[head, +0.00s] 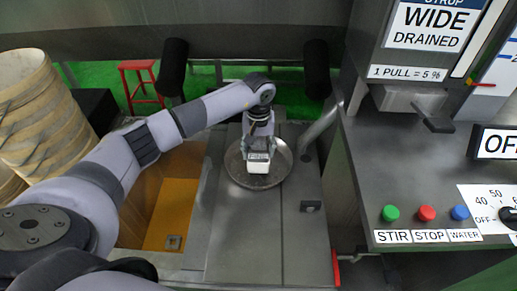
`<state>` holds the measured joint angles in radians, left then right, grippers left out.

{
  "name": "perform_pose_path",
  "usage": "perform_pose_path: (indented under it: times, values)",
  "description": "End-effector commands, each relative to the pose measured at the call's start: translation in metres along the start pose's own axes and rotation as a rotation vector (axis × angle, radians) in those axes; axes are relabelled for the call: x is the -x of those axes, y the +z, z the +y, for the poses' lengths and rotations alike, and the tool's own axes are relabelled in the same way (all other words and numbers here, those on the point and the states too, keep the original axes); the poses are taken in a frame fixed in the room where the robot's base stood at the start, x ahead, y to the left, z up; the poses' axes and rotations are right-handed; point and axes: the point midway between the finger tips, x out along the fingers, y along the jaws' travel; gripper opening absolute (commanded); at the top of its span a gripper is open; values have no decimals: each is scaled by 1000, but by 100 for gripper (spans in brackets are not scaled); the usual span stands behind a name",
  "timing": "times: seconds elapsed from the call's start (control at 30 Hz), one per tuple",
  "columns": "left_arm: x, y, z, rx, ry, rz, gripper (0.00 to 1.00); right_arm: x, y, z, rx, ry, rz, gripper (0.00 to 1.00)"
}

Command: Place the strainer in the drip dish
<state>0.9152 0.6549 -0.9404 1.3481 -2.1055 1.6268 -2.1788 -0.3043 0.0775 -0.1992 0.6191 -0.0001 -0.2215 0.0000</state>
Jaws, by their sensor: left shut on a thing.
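My left gripper (259,141) reaches in from the left and points down over the counter. It is shut on a small white block with a dark-lettered label (257,168), which I take to be part of the strainer; the lettering is too small to read. The block is over a round, shallow grey metal dish (237,176), which I take to be the drip dish. The gripper hides the dish's far middle, and I cannot tell whether the held thing touches it. My right gripper is not in view.
The dish is on a grey metal counter (245,240) with free room in front. An open bay with an orange floor (170,212) is left of it. A syrup dispenser (412,100) and button panel (425,214) stand right. Stacked round wooden frames (38,115) are at left.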

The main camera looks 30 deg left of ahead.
Motion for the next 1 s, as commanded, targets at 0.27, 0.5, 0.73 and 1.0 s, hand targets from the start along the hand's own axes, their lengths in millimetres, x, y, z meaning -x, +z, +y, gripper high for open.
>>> perform_pose_path:
  times: [0.27,0.5,0.73,1.0]
  values:
    - [-2,0,0,0,-1,0,68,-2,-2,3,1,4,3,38]
    - [-2,0,0,0,0,0,75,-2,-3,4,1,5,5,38]
    - [3,0,0,0,0,-1,75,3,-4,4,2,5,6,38]
    - [47,-1,0,-1,1,5,75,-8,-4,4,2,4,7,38]
